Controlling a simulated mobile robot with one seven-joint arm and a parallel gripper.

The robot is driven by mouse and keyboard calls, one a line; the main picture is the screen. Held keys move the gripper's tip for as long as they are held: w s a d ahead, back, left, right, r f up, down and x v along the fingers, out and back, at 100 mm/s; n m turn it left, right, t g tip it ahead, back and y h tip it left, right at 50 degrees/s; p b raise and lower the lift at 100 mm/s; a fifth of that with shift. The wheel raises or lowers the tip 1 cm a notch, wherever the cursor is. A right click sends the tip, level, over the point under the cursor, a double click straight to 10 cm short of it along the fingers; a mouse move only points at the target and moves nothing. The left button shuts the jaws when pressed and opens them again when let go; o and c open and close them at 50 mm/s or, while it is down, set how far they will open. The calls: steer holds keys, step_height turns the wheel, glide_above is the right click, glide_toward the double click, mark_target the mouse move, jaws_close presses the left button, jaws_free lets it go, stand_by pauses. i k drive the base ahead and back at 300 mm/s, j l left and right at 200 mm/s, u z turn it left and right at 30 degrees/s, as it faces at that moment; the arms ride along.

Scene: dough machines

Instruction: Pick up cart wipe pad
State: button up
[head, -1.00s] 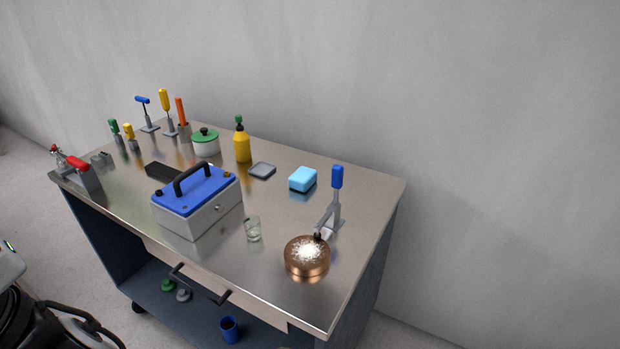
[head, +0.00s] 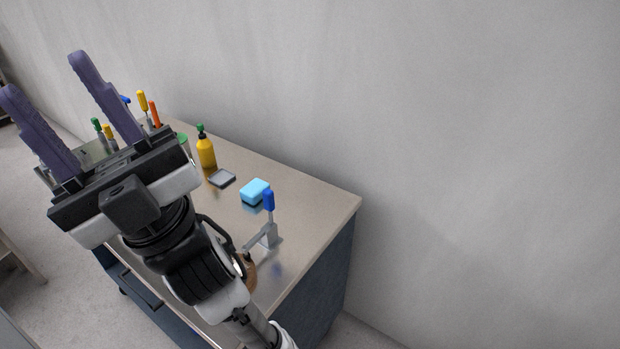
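A light blue block-shaped pad (head: 255,191), which looks like the wipe pad, lies on the metal top of the cart (head: 318,206), right of the middle. My gripper (head: 43,74) is in the left of the head view, with its two purple fingers wide apart and nothing between them. It points up and left in the picture, away from the pad. The pad is in clear view and nothing touches its top.
A blue-handled toggle clamp (head: 269,215) stands just in front of the pad. A grey shallow tray (head: 222,178) and a yellow bottle (head: 206,151) are to its left. My arm hides much of the cart's left and front. The wall (head: 450,130) is behind.

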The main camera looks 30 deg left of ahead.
mark_target(252, 192)
steer(key=i+l+u, duration=0.2)
steer(key=i, duration=0.3)
steer(key=i+l+u, duration=0.15)
steer(key=i+l, duration=0.35)
